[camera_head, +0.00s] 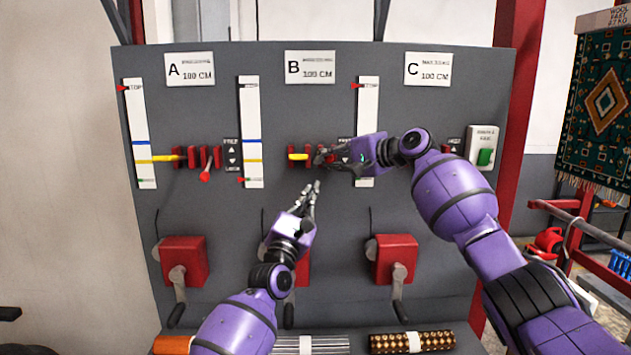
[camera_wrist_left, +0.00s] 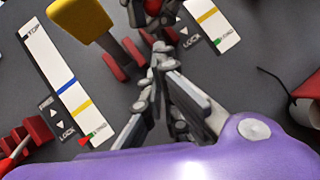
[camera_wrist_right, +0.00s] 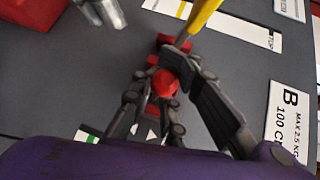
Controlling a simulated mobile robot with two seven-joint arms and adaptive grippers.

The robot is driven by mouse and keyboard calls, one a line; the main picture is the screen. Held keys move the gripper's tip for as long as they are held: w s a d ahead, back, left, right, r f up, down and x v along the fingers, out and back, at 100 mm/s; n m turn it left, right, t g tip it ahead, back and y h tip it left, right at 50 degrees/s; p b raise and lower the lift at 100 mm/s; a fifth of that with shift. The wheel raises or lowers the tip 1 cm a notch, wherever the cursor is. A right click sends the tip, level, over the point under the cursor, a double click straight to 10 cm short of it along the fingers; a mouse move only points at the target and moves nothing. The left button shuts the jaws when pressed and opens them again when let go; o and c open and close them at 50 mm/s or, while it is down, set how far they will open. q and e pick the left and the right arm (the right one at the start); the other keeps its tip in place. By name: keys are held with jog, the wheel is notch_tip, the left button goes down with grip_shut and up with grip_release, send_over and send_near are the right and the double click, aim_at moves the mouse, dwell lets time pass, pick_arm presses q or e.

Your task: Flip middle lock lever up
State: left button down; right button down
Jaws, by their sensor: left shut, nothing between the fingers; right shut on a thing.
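The middle lock lever, under sign B, has a red ball knob (camera_wrist_right: 163,84). In the head view, my right gripper (camera_head: 322,157) covers most of this lever. In the right wrist view, my right gripper (camera_wrist_right: 165,72) is shut on the red knob. The lever's arm is hidden, so its angle is hard to tell. My left gripper (camera_head: 311,188) is shut and empty, pointing up just below the right gripper. In the left wrist view, its fingertips (camera_wrist_left: 160,52) show close below the right gripper's fingers.
The grey panel (camera_head: 215,215) carries sign A (camera_head: 190,68), sign B (camera_head: 310,67) and sign C (camera_head: 428,69). The left lock lever (camera_head: 205,175) hangs with its red knob low. Red crank boxes (camera_head: 392,260) stick out below. A green button (camera_head: 484,156) is at right.

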pick_arm(q)
jog(key=shift+w+d+r, duration=0.2)
jog(key=shift+d+r, duration=0.1)
jog(key=shift+r, duration=0.35)
jog(key=shift+w+d+r, duration=0.2)
jog(key=shift+d+r, duration=0.15)
jog(key=shift+r, duration=0.25)
jog(key=shift+w+d+r, duration=0.2)
jog(key=shift+d+r, duration=0.1)
jog(key=shift+r, duration=0.35)
pick_arm(e)
jog(key=shift+d+r, duration=0.2)
jog(key=shift+r, duration=0.1)
pick_arm(q)
jog(key=shift+r, duration=0.1)
jog(key=shift+d+r, duration=0.15)
jog(key=shift+r, duration=0.45)
pick_arm(e)
jog(key=c, duration=2)
grip_release()
jog(key=shift+f, duration=0.1)
jog(key=shift+o, duration=1.2)
jog(key=shift+d, duration=0.1)
pick_arm(q)
jog(key=shift+d+f, duration=0.1)
jog(key=shift+d, duration=0.15)
pick_arm(e)
jog(key=shift+f, duration=0.1)
pick_arm(q)
jog(key=shift+a, duration=0.15)
